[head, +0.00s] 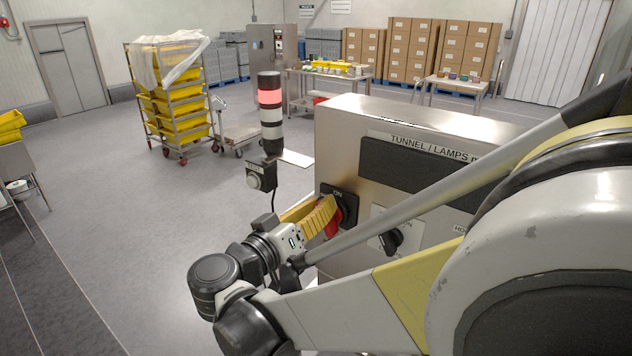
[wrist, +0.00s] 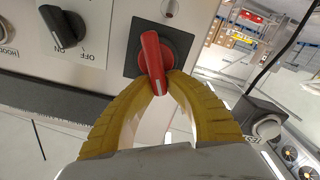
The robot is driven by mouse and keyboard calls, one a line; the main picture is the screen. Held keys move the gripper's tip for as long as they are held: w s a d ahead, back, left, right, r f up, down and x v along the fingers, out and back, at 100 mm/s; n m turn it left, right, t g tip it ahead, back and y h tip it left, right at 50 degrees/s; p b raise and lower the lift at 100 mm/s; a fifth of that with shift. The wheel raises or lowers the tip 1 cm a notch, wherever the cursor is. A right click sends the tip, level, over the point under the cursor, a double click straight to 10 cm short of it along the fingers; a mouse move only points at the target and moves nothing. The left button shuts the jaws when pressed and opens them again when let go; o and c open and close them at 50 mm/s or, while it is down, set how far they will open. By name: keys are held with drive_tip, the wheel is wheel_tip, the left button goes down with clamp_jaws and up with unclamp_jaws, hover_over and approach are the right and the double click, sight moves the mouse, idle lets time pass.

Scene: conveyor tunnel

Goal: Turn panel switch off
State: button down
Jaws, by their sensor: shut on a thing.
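The red rotary switch handle (head: 334,221) sits on a black square plate on the front of the steel control panel (head: 347,125). An "ON" mark shows at the top of the plate in the head view. In the wrist view the red handle (wrist: 152,55) stands nearly upright in the picture, tilted slightly. My gripper (head: 328,212) reaches the panel from the left. Its yellow ribbed fingers (wrist: 157,84) are closed on both sides of the handle's lower end in the wrist view. The fingers partly hide the handle in the head view.
A black knob (head: 391,240) on a white ON/OFF plate is right of the red switch; it also shows in the wrist view (wrist: 63,27). A lamp tower (head: 270,112), lit red, and a small hanging button box (head: 261,177) stand left of the panel. The floor further left is open.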

drive_tip(key=shift+w+a+f+n+b, duration=0.2)
drive_tip(key=shift+f+n+b, duration=0.45)
drive_tip(key=shift+n, duration=1.45)
drive_tip(key=shift+w+a+f+n+b, duration=0.2)
drive_tip(key=shift+n+b, duration=0.9)
drive_tip(key=shift+n, duration=1)
drive_tip(key=shift+w+a+f+n+b, duration=0.1)
drive_tip(key=shift+a+f+n+b, duration=0.5)
drive_tip(key=shift+n, duration=1.5)
drive_tip(key=shift+d+r, duration=0.15)
drive_tip(key=shift+d, duration=0.2)
drive_tip(key=c, duration=1.4)
unclamp_jaws()
wheel_tip(320, 180, up, 10)
drive_tip(key=shift+d, duration=0.1)
